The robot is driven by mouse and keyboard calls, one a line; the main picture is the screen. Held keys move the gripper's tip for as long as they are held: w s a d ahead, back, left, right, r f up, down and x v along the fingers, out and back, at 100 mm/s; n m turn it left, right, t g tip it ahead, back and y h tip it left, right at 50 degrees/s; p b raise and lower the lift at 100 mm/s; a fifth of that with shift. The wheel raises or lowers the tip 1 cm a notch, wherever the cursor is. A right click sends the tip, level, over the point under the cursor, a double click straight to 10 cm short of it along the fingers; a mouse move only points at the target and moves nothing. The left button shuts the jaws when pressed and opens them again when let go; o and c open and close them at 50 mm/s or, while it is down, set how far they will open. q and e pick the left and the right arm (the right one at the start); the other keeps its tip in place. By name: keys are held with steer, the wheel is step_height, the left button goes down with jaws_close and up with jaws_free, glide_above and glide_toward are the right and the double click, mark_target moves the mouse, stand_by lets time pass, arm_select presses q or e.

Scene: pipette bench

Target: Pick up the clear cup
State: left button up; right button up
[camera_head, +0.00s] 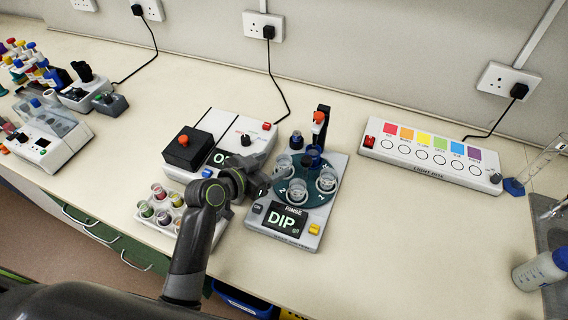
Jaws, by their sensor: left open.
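Several small clear cups stand on the round dark turntable of the rinse machine (255,217). One clear cup (327,181) is at the right, another clear cup (296,192) is at the front, and a third clear cup (284,165) is at the back left. A blue-tinted cup (314,160) is at the back. My left gripper (264,184) is open, just left of the turntable and close to the front and back-left cups. Its fingertips are small and dark, and I see nothing held between them. My right gripper is out of view.
A white tray of small coloured cups (146,212) lies left of my left arm. A white machine with a black block (184,149) stands behind it. The light box (430,158) is at the right. Clear bench lies right of the rinse machine.

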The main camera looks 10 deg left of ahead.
mark_target(288, 158)
arm_select(q)
steer(key=shift+p+x, duration=0.55)
steer(key=shift+x, duration=1.55)
steer(key=shift+s+d+f, duration=0.1)
steer(key=shift+s+d, duration=0.05)
steer(key=c, duration=1.1)
steer(key=shift+o, duration=0.2)
